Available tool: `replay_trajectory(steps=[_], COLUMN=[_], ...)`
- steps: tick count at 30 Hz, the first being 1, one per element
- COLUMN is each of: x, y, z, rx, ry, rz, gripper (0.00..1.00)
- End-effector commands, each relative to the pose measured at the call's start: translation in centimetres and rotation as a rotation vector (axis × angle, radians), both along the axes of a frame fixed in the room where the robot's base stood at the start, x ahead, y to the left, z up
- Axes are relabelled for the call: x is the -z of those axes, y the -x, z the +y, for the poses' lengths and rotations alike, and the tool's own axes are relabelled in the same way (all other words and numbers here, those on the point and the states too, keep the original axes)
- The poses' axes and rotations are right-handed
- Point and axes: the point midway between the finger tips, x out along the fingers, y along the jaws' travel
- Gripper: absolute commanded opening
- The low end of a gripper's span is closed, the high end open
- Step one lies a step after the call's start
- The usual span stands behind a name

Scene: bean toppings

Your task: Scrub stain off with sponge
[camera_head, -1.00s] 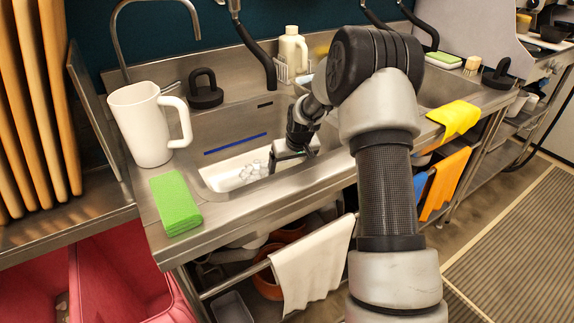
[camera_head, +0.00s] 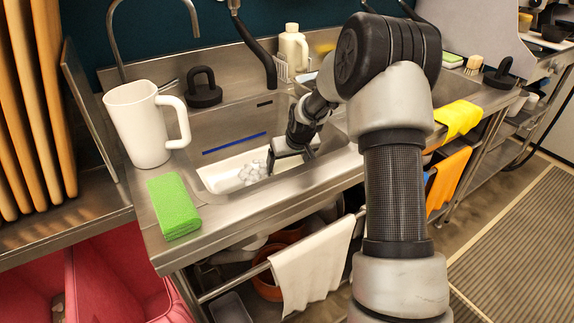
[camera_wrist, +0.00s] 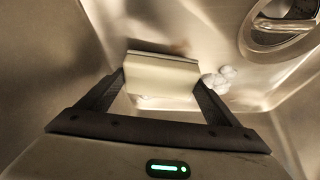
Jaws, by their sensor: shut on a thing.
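My gripper (camera_head: 290,156) is down inside the steel sink (camera_head: 222,130). In the wrist view its two dark fingers (camera_wrist: 160,82) are shut on a pale cream block, which looks like the sponge (camera_wrist: 160,70). The sponge is close to the sink's bottom; whether it touches cannot be told. A faint brownish smudge, perhaps the stain (camera_wrist: 178,46), shows just beyond the sponge's far edge.
A round drain (camera_wrist: 285,28) is at the wrist view's upper right. A white pitcher (camera_head: 138,125) and a green folded cloth or sponge (camera_head: 173,206) stand on the counter left of the sink. A black tap hose (camera_head: 262,60) hangs behind. The sink walls enclose my gripper.

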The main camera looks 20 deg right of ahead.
Motion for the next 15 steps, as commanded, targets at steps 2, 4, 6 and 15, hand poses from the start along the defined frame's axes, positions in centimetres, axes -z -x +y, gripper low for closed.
replay_trajectory(steps=[2, 4, 6, 15], x=[2.6, 2.1, 1.3, -2.3], y=[4.7, 4.7, 4.6, 4.5], z=[-2.0, -2.0, -2.0, -2.0], rx=[0.023, 0.023, 0.025, 0.026], ry=[0.007, 0.007, 0.007, 0.009], rz=[0.122, 0.123, 0.122, 0.115], gripper=[0.6, 0.6, 0.6, 0.6])
